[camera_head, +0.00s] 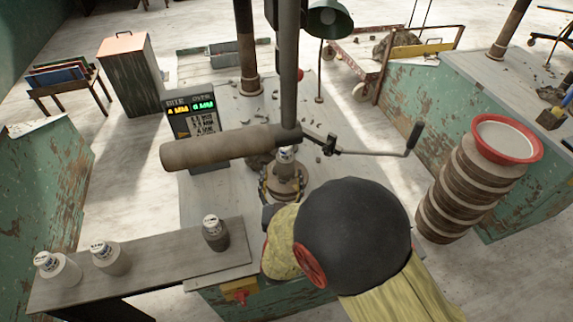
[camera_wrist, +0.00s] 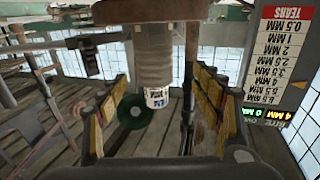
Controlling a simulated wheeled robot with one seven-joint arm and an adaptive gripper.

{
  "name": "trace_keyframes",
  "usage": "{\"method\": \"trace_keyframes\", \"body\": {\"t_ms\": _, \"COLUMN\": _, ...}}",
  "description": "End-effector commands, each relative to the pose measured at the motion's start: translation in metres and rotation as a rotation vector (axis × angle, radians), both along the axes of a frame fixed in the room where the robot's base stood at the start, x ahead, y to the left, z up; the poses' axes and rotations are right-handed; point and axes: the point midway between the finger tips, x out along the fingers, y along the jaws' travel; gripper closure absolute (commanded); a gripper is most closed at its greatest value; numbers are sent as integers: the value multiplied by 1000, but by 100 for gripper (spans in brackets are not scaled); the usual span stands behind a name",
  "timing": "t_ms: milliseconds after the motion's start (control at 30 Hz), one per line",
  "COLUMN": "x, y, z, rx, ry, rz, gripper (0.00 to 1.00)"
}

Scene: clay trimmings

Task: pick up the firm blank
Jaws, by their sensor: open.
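A grey-brown clay blank (camera_wrist: 153,62) with a white printed cap stands between the spread fingers of my open gripper (camera_wrist: 160,70) in the wrist view, which is upside down. Gaps show on both sides, so the fingers do not grip it. The head view shows a white-capped piece (camera_head: 286,154) on a stand at the bench's middle, partly hidden by a long brown roller. Three more capped blanks stand on the grey board at left: far left (camera_head: 62,272), middle (camera_head: 112,263) and right (camera_head: 216,238). The cap lettering is too small to read surely, so I cannot tell which is firm.
The brown roller (camera_head: 215,149) with its crank (camera_head: 414,137) spans above the stand. A display sign (camera_head: 197,128) stands behind it. Stacked discs under a red-rimmed bowl (camera_head: 505,140) rise at right. Crumbs lie on the bench. The grey board (camera_head: 165,262) has bare room between blanks.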

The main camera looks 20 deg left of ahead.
Motion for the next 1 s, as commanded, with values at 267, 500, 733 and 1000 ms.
{"method": "trace_keyframes", "body": {"t_ms": 267, "x": 24, "y": 2, "z": -2, "rx": 0, "ry": 1, "rz": -1, "gripper": 34}}
{"method": "trace_keyframes", "body": {"t_ms": 500, "x": 58, "y": 5, "z": -4, "rx": 1, "ry": 1, "rz": -1, "gripper": 34}}
{"method": "trace_keyframes", "body": {"t_ms": 733, "x": 65, "y": 7, "z": -2, "rx": -2, "ry": 3, "rz": 1, "gripper": 34}}
{"method": "trace_keyframes", "body": {"t_ms": 1000, "x": 65, "y": 7, "z": -2, "rx": -1, "ry": 3, "rz": 1, "gripper": 46}}
